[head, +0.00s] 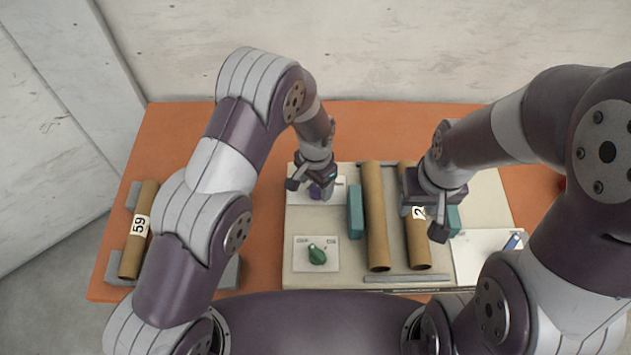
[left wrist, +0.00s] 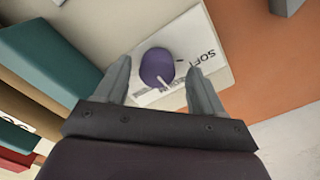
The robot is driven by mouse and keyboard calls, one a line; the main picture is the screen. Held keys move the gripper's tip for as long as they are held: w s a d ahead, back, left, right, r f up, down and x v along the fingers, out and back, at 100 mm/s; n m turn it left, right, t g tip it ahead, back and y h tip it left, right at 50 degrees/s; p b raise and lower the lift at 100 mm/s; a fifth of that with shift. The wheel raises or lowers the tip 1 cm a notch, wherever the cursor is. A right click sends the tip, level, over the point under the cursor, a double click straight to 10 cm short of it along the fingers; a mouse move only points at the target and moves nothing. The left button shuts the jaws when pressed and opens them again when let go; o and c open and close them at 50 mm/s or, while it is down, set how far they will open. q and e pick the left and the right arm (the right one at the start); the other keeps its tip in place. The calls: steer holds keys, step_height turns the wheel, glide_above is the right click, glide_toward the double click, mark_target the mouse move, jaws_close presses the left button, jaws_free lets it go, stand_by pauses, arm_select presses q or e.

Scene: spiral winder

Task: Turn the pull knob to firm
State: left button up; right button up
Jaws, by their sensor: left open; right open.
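A purple knob (left wrist: 155,66) with a white pointer mark sits on a white label plate (left wrist: 207,68). A word that looks like SOFT shows at the plate's right side in the left wrist view; other lettering near the mark is too small to read. The mark points down and slightly right there. My left gripper (left wrist: 158,74) is open, its two fingers on either side of the knob; I cannot tell whether they touch it. In the head view my left gripper (head: 310,187) mostly hides the knob. My right gripper (head: 426,220) is open above the right-hand tube.
A green knob (head: 317,256) on a white plate sits nearer on the beige panel (head: 345,281). Two brown tubes (head: 376,220) and teal blocks (head: 355,211) stand to the right. Another tube (head: 133,250), marked 59, lies at the left of the orange table (head: 390,115). A card with a blue item (head: 512,242) lies right.

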arm_select(q)
steer(key=shift+d+f, duration=0.25)
steer(key=shift+f, duration=0.35)
steer(key=shift+a, duration=0.1)
steer(key=shift+c, duration=0.7)
steer(key=c, duration=0.9)
steer(key=shift+m+b, duration=0.4)
steer(key=shift+m, duration=0.6)
steer(key=m+b, duration=0.1)
steer(key=m, duration=0.2)
steer(key=shift+w+m, duration=0.1)
steer(key=shift+m, duration=0.3)
steer(key=m+b, duration=0.1)
steer(key=m, duration=0.5)
steer(key=shift+r, duration=0.1)
